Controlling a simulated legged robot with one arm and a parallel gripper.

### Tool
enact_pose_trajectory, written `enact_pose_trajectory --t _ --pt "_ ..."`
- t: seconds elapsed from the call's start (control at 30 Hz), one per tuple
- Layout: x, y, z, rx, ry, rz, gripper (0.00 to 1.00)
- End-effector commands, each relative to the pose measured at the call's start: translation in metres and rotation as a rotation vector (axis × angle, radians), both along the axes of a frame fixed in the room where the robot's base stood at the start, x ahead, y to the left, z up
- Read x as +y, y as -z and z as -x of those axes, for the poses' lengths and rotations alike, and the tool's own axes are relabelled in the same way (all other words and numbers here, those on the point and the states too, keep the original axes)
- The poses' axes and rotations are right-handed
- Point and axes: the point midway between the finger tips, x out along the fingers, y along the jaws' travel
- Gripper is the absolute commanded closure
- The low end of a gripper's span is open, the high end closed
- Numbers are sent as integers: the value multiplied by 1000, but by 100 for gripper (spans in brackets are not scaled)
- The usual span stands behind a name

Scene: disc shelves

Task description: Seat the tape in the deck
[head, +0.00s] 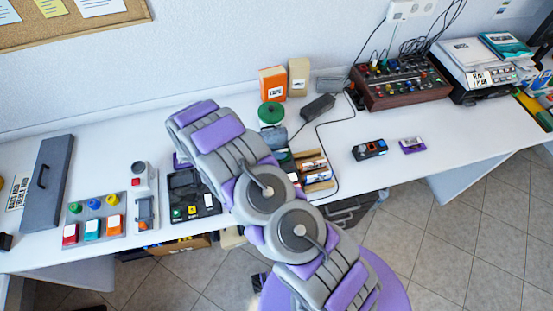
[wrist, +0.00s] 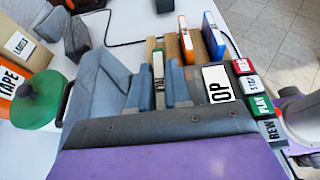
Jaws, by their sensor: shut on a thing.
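My gripper (wrist: 150,95) is low beside these keys and shut on the tape. The tape is mostly hidden by the fingers. I cannot tell how deep the tape sits.
A green-topped round container (wrist: 25,100) is close on the left.

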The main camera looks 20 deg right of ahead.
Motion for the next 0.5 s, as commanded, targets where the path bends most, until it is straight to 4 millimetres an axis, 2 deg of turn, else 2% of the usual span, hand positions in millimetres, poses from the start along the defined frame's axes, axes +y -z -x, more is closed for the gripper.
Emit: enact_pose_trajectory --t 0.3,0.5 --pt "-1 36 -1 -3 1 -4 100" --pt "-2 36 -1 -2 2 -4 100"
